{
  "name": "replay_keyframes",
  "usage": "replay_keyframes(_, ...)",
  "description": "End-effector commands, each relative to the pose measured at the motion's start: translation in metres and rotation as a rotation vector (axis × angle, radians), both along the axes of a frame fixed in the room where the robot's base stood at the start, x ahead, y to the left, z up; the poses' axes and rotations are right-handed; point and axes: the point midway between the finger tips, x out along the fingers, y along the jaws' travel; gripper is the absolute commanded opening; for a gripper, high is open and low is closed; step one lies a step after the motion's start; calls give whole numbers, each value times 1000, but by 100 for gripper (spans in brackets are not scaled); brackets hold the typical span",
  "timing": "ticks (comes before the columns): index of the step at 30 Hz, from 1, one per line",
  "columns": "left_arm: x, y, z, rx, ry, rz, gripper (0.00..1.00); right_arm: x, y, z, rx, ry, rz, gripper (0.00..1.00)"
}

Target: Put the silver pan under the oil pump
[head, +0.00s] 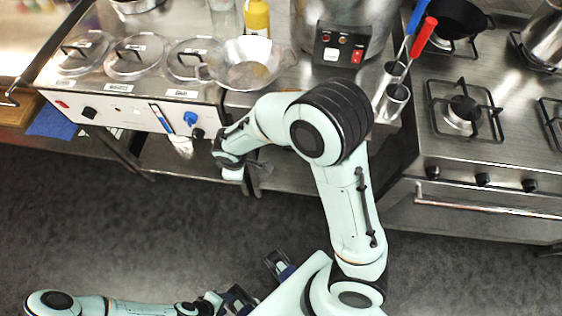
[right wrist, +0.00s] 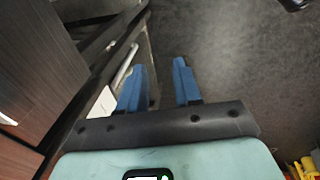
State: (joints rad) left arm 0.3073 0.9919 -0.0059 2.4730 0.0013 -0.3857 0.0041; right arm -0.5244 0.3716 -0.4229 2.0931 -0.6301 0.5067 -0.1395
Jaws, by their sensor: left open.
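The silver pan (head: 248,76), a round two-handled metal pan, sits on the steel counter right of the lidded pots. A yellow bottle (head: 257,18) stands just behind it. I cannot tell for sure which thing is the oil pump. My right arm reaches up across the head view and bends left, its hand low in front of the counter, below the pan and apart from it. In the right wrist view my right gripper (right wrist: 157,68) has its blue fingers apart with nothing between them. My left gripper (head: 260,280) is open and empty at the bottom, over the floor.
Several lidded pots (head: 128,58) sit in the counter at left, above a panel with knobs. A steel machine with a red switch (head: 356,56) stands right of the pan, beside ladle holders (head: 394,98). A gas stove (head: 463,108) is at right. The dark floor is clear.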

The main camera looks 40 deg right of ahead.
Motion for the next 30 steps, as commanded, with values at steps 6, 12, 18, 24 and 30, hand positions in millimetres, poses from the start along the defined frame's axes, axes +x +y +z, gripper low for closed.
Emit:
replay_keyframes(6, 0, 0, 0, 0, 0, 0, 43, -121, 18, -160, 268, 259, -475, 33)
replay_keyframes(12, 0, 0, 0, 0, 0, 0, 43, -207, 32, -215, 363, 362, -914, 33)
replay_keyframes(18, 0, 0, 0, 0, 0, 0, 43, -237, 37, -227, 372, 384, -1094, 33)
replay_keyframes(24, 0, 0, 0, 0, 0, 0, 43, -237, 37, -227, 371, 381, -1102, 33)
replay_keyframes(30, 4, 0, 12, -1, -5, 0, 43, -233, 37, -215, 374, 376, -1098, 33)
